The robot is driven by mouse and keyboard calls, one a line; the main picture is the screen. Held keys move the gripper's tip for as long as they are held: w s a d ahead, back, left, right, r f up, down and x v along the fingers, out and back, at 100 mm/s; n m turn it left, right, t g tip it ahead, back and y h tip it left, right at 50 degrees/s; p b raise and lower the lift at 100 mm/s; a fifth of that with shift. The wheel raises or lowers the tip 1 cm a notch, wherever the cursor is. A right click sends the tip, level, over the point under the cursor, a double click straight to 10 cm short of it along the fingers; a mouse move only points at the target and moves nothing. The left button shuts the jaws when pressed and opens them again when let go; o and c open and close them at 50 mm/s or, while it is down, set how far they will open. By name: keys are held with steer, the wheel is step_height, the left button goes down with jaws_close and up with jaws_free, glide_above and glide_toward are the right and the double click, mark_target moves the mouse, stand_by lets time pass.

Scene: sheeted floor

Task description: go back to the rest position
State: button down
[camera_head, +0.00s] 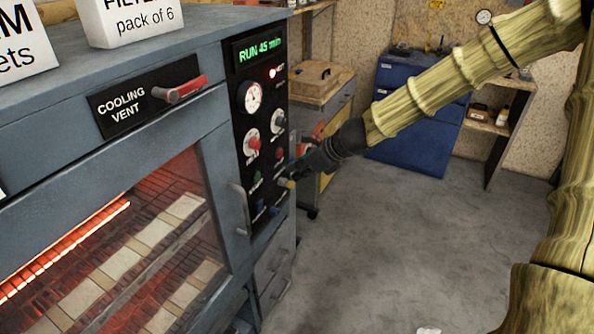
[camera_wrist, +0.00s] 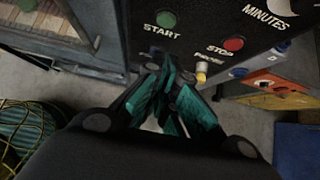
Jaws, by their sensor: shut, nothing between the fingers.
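My arm reaches in from the upper right of the head view. My gripper (camera_head: 296,172) is at the lower right edge of the oven's control panel (camera_head: 262,97). In the wrist view my gripper (camera_wrist: 170,76) is shut and empty, its teal-padded fingers together just below the panel's lower row. The green START button (camera_wrist: 166,19) and red STOP button (camera_wrist: 233,44) are ahead of it. A yellow-tipped knob (camera_wrist: 201,73) is close to the right of the fingertips. I cannot tell if they touch it. The display (camera_head: 259,48) reads RUN 45 min.
The oven (camera_head: 215,135) fills the left, with a glowing window, a door handle (camera_head: 239,208) and a red-handled cooling vent lever (camera_head: 180,90). The grey floor (camera_head: 400,240) at right is mostly clear.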

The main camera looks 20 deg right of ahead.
steer(key=shift+f, duration=0.1)
stand_by(0.3)
steer(key=s+f+n+g+h, duration=0.3)
steer(key=s+f+n, duration=0.3)
steer(key=s+f, duration=0.55)
steer(key=s+f+n+g+h, duration=0.2)
steer(key=s+f+n, duration=0.55)
steer(key=f, duration=0.65)
steer(key=s+a+f+n, duration=0.2)
steer(key=s+f+n, duration=0.1)
steer(key=s, duration=0.4)
steer(key=s+a+f+n+g, duration=0.1)
steer(key=s+a+f+n, duration=0.1)
steer(key=s+f+n, duration=0.2)
steer(key=s+a+f+n+g, duration=0.1)
steer(key=s+a+f+n, duration=0.1)
steer(key=s+f+n, duration=0.2)
steer(key=s+n, duration=0.3)
steer(key=s, duration=0.4)
steer(key=shift+s+a+f+h, duration=0.15)
steer(key=shift+s+f+h, duration=0.1)
steer(key=shift+h, duration=0.05)
